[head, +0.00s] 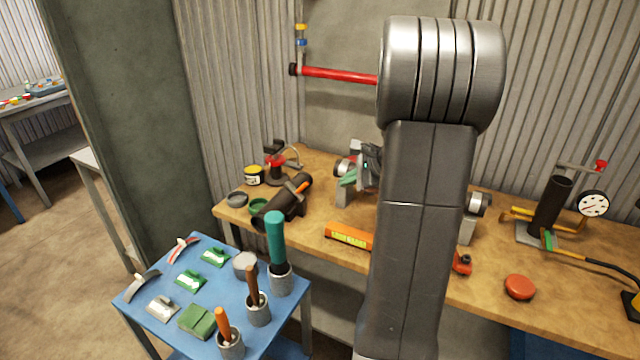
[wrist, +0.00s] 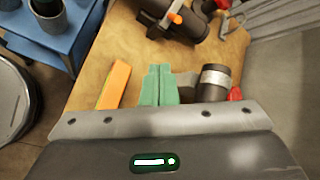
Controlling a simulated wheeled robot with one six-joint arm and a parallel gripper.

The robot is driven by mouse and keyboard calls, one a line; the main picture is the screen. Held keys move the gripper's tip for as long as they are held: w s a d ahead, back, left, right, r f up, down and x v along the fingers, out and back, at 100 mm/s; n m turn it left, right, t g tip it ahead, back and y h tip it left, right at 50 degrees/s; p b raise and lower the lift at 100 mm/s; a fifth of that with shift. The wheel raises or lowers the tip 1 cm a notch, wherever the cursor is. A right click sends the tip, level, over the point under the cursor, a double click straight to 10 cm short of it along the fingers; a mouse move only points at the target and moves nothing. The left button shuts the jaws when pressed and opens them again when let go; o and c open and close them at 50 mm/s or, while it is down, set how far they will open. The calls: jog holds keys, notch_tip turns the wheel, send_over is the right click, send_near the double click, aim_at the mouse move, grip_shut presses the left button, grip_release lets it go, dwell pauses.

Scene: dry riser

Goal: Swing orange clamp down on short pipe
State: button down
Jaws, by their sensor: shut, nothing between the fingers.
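A short dark pipe (head: 287,205) lies at the left part of the bench, with an orange clamp lever (head: 297,187) across its top. In the wrist view the dark pipe (wrist: 160,14) is at the top edge and the orange lever tip (wrist: 175,18) shows on it. My gripper (head: 348,179) is largely hidden behind my arm in the head view. Its green fingers (wrist: 158,72) are together and empty in the wrist view, apart from the pipe and clamp and to their right in the head view.
An orange level (head: 348,236) lies near the bench's front edge. A metal-banded dark pipe end (wrist: 214,80) is close to the right of my fingers in the wrist view. A blue table (head: 150,309) with tools stands at the front left. A red pipe (head: 338,75) runs along the wall.

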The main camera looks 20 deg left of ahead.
jog(key=w+a+f+n+h+p, duration=0.1)
jog(key=w+a+f+n, duration=0.1)
jog(key=a+n, duration=0.3)
jog(key=w+a+f+n+t+h+p, duration=0.1)
jog(key=w+a+f+n+p, duration=0.1)
jog(key=a+n, duration=0.3)
jog(key=f+n, duration=0.1)
jog(key=n, duration=0.3)
jog(key=shift+w+f+t+h, duration=0.15)
jog(key=shift+f+t+h, duration=0.1)
jog(key=shift+t+h, duration=0.05)
jog(key=shift+a+r, duration=0.35)
jog(key=shift+a, duration=0.35)
